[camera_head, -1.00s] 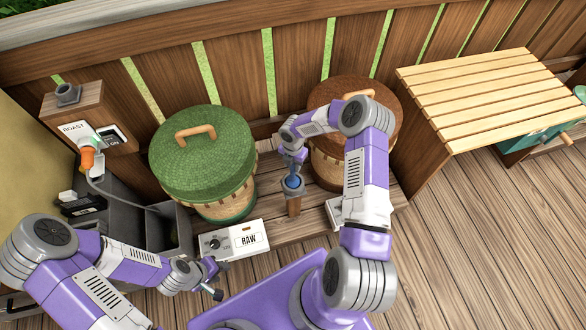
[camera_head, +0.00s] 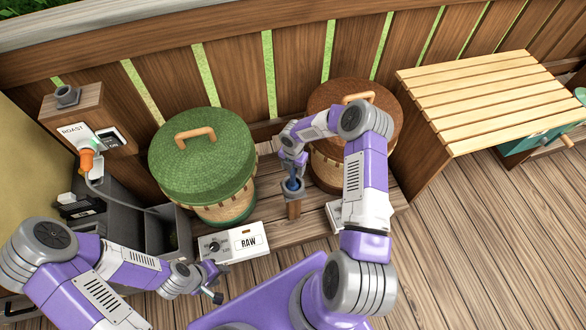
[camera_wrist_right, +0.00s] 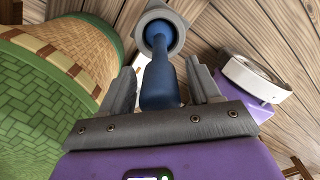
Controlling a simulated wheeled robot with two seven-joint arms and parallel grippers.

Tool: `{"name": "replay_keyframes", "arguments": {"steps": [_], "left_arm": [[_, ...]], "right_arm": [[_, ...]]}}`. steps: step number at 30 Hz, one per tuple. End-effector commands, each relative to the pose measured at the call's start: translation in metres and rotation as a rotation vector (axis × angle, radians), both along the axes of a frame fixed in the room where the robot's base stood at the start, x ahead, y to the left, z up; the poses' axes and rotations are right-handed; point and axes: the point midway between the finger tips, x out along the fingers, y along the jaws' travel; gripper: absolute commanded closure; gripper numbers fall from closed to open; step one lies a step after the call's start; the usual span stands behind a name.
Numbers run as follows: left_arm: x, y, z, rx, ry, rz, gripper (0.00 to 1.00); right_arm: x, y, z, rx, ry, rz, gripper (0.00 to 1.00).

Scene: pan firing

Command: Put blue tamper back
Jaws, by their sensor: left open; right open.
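The blue tamper (camera_head: 291,184) stands in a grey ring holder on a wooden post (camera_head: 294,208) between the two baskets. In the right wrist view the tamper (camera_wrist_right: 159,75) runs between my right gripper's fingers, with its far end inside the grey ring (camera_wrist_right: 172,22). My right gripper (camera_head: 292,173) is open around the tamper's handle; gaps show on both sides in the wrist view (camera_wrist_right: 160,88). My left gripper (camera_head: 215,283) is open and empty, low in front of the RAW box.
A green-lidded basket (camera_head: 203,158) stands left of the post and a brown-lidded basket (camera_head: 330,165) right of it. The white RAW box (camera_head: 235,243) is in front. A slatted wooden table (camera_head: 490,100) stands at the right.

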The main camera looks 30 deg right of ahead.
Motion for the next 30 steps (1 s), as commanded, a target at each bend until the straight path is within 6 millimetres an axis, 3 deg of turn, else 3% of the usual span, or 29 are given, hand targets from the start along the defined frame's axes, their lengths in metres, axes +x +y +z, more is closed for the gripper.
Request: {"name": "replay_keyframes", "arguments": {"steps": [3, 11, 14, 17, 20, 24, 27, 30], "left_arm": [[0.0, 0.0, 0.015, 0.0, 0.0, 0.0, 0.57], [0.0, 0.0, 0.025, 0.0, -0.001, 0.0, 0.57], [0.0, 0.0, 0.025, 0.0, 0.0, 0.0, 0.57], [0.0, 0.0, 0.025, 0.0, 0.0, 0.0, 0.57], [0.0, 0.0, 0.024, 0.0, 0.0, 0.0, 0.57], [0.0, 0.0, 0.024, 0.0, 0.0, 0.0, 0.57], [0.0, 0.0, 0.024, 0.0, 0.0, 0.0, 0.57], [0.0, 0.0, 0.024, 0.0, 0.0, 0.0, 0.57]], "right_arm": [[-0.001, -0.002, 0.029, -0.002, -0.002, 0.001, 0.38], [-0.003, -0.003, 0.058, 0.001, 0.0, -0.001, 0.38], [-0.008, 0.008, 0.058, 0.027, 0.004, -0.039, 0.38], [-0.021, 0.039, 0.051, 0.1, 0.019, -0.155, 0.38], [-0.048, 0.089, 0.042, 0.214, 0.068, -0.396, 0.38], [-0.099, 0.158, 0.035, 0.342, 0.203, -0.894, 0.38], [-0.135, 0.188, 0.035, 0.366, 0.306, -1.284, 0.38], [-0.168, 0.202, 0.035, 0.337, 0.381, -1.657, 0.38]]}}
